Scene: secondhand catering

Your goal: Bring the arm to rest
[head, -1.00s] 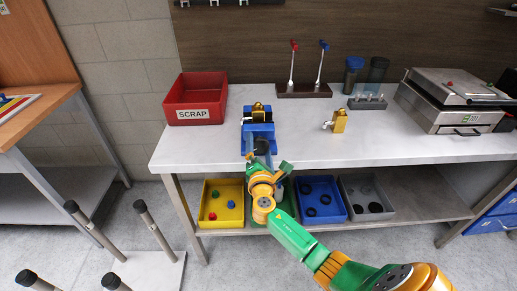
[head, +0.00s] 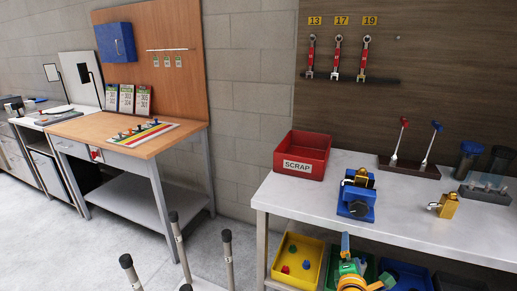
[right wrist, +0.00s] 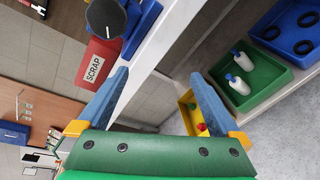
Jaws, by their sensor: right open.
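My right arm, green and yellow, shows at the bottom edge of the head view with its gripper (head: 352,270) low in front of the table, below the blue vise (head: 357,197). In the right wrist view the gripper (right wrist: 160,88) has its two blue-grey fingers wide apart with nothing between them. A brass piece sits in the top of the vise. My left gripper is in neither view.
The red SCRAP bin (head: 302,155) and a brass fitting (head: 444,206) stand on the white table (head: 320,185). Below are a yellow bin (head: 310,248), a green bin (right wrist: 265,92) with white bottles and a blue bin (right wrist: 290,60) with black rings. Posts (head: 228,255) stand left.

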